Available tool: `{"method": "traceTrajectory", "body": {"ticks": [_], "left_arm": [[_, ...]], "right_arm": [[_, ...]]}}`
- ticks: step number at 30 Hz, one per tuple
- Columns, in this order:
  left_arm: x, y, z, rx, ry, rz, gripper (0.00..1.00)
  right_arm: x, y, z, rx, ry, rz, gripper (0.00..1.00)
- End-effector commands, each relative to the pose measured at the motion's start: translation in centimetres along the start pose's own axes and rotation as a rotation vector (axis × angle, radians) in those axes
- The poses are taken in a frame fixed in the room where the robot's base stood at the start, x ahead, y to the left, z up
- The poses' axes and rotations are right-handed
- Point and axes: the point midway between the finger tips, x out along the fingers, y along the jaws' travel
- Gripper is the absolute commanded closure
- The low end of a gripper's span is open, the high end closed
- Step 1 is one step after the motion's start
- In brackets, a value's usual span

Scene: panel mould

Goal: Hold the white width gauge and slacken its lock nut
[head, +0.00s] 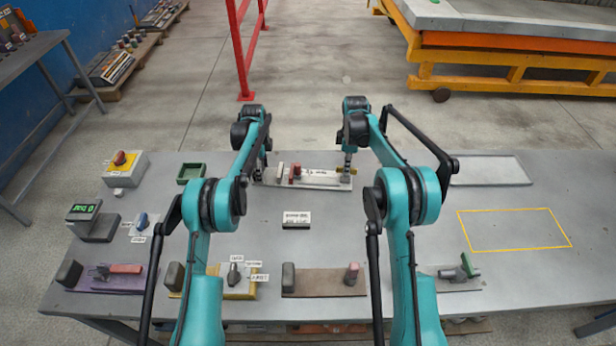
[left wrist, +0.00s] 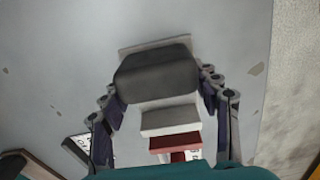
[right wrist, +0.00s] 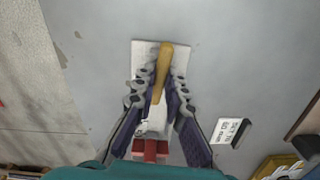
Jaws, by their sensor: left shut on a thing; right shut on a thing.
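The white width gauge (head: 322,181) lies flat along the far edge of the grey table, with a red block (head: 295,172) on it. My left gripper (head: 260,177) is at its left end. In the left wrist view its fingers are shut on the gauge's dark end block (left wrist: 155,75), beside a white block and the red one. My right gripper (head: 347,176) is at the right end. In the right wrist view its fingers close around the base of a tan lever (right wrist: 163,68) on the gauge. The fingers hide the nut, if it is there.
A small label stand (head: 296,219) is just in front of the gauge. A green tray (head: 191,173) and a yellow switch box (head: 124,168) stand to the left. Other gauges line the near edge. A yellow outlined area (head: 515,230) at right is clear.

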Motion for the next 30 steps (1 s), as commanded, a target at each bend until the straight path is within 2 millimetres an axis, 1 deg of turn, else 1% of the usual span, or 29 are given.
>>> {"method": "traceTrajectory", "body": {"ticks": [6, 15, 22, 30], "left_arm": [[0.02, 0.0, 0.0, 0.0, 0.0, 0.0, 0.85], [0.02, 0.0, 0.0, 0.0, 0.0, 0.0, 0.85], [0.02, 0.0, 0.0, 0.0, 0.0, 0.0, 0.85], [0.02, 0.0, 0.01, 0.0, 0.0, 0.0, 0.85]], "right_arm": [[-0.01, 0.0, 0.03, -0.186, -0.001, 0.001, 1.0], [-0.01, 0.0, 0.04, -0.369, -0.001, 0.001, 1.0], [0.0, 0.0, 0.04, -0.437, -0.001, 0.001, 1.0], [-0.01, 0.01, 0.04, -0.456, -0.001, 0.001, 1.0]]}}
